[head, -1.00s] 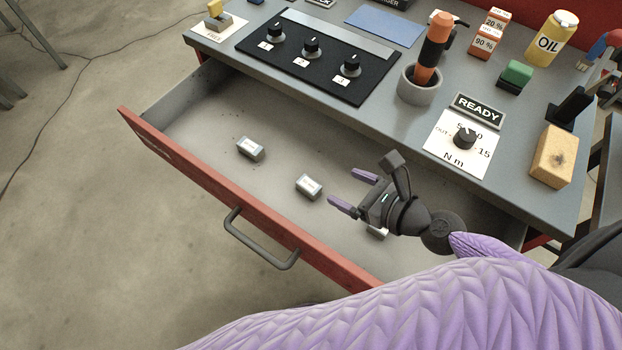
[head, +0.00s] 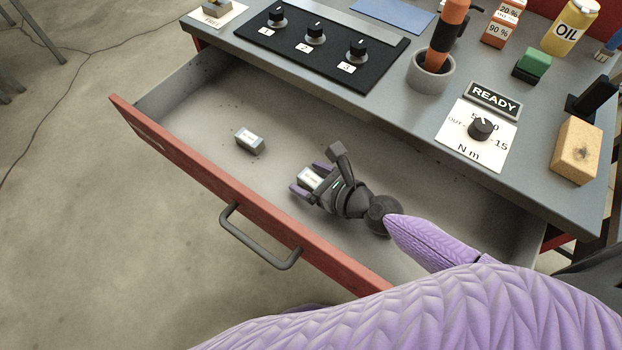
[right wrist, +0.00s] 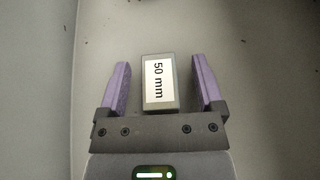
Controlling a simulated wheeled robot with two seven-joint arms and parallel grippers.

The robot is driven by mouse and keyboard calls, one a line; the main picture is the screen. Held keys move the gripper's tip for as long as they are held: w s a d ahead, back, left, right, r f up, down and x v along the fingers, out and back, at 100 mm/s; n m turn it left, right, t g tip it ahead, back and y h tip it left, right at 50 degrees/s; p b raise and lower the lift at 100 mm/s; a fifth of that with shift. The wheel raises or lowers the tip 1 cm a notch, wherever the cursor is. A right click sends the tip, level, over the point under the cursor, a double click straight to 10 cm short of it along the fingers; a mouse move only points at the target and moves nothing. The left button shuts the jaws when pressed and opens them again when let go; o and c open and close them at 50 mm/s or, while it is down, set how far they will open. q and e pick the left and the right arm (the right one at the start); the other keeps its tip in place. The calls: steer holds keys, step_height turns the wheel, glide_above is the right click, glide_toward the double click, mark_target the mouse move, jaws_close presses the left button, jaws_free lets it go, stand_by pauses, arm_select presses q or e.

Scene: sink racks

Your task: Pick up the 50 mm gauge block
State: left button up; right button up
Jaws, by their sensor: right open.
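The 50 mm gauge block (right wrist: 158,82) is a small grey block with a white label reading "50 mm". It lies on the drawer floor, and it also shows in the head view (head: 310,179). My right gripper (right wrist: 160,66) is open with one purple finger on each side of the block. In the right wrist view a gap shows between the block and each finger. My right gripper also shows in the head view (head: 308,180), low in the drawer. My left gripper is not in view.
Another labelled block (head: 250,140) lies to the left in the open drawer (head: 200,115). The drawer's red front (head: 185,178) and dark handle (head: 262,245) are nearest the room. The workbench top (head: 425,120) with knobs and bottles overhangs the drawer's back.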

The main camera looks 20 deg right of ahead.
jaws_close()
steer(key=shift+r, duration=0.15)
stand_by(0.4)
